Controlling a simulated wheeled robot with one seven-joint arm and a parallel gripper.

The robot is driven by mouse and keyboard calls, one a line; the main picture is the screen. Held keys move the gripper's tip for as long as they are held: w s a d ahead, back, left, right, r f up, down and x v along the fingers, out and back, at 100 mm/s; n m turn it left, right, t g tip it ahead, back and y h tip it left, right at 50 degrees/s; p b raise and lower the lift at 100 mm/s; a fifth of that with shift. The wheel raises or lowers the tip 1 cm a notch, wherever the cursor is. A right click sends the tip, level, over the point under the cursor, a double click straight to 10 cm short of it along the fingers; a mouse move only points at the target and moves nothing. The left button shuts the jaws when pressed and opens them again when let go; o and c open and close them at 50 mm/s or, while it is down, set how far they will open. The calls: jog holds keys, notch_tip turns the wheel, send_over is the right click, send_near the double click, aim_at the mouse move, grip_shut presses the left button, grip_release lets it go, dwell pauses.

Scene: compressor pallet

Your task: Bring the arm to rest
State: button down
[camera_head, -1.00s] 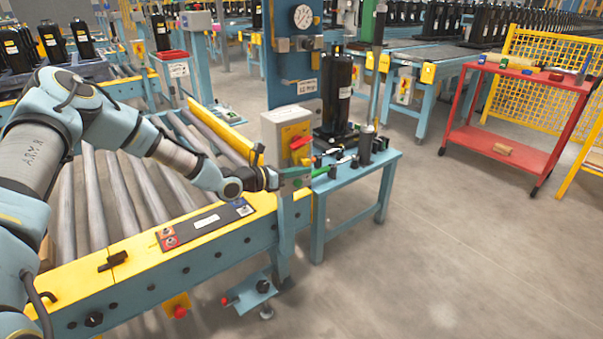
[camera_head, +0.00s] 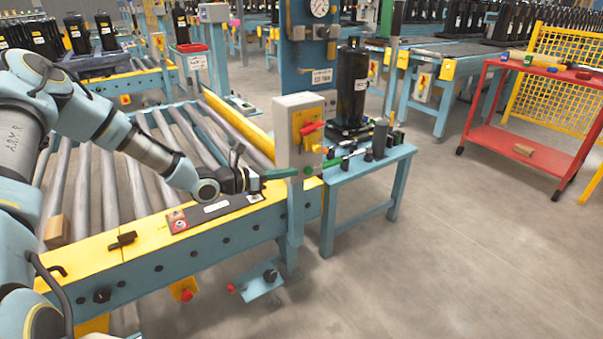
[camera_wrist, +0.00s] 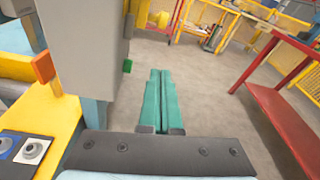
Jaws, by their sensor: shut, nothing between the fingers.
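My arm reaches over the roller conveyor from the left in the head view. My gripper (camera_head: 281,173) is at its end, just left of the grey and yellow control box (camera_head: 300,122) with a red lever. In the wrist view my gripper's green fingers (camera_wrist: 160,98) lie side by side, shut and empty, with bare floor beyond them. The grey box (camera_wrist: 85,55) stands close to their left there. I cannot tell from the head view how small the gap to the box is.
The roller conveyor (camera_head: 108,190) with its yellow rail lies under my arm. A blue bench (camera_head: 362,171) holds a black compressor (camera_head: 352,88) and small parts. A red cart (camera_head: 513,151) stands right, also in the wrist view (camera_wrist: 280,120). The floor between is clear.

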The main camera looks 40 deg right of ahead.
jog(key=shift+a+r, duration=0.1)
jog(key=shift+a, duration=0.4)
jog(key=s+a+r+m+t+y+p, duration=0.1)
jog(key=a+r+m+y, duration=0.4)
jog(key=a, duration=1)
jog(key=s+a+r+m+t+y+p, duration=0.1)
jog(key=s+a+r+m+y+p, duration=0.2)
jog(key=a+r+m, duration=0.4)
jog(key=s+a+r+m+t+y+p, duration=0.1)
jog(key=a+r+m+y, duration=0.5)
jog(key=a, duration=1.8)
jog(key=shift+s+m+t+y+p, duration=0.3)
jog(key=shift+s+m+y+p, duration=0.2)
jog(key=shift+m+y+p, duration=0.55)
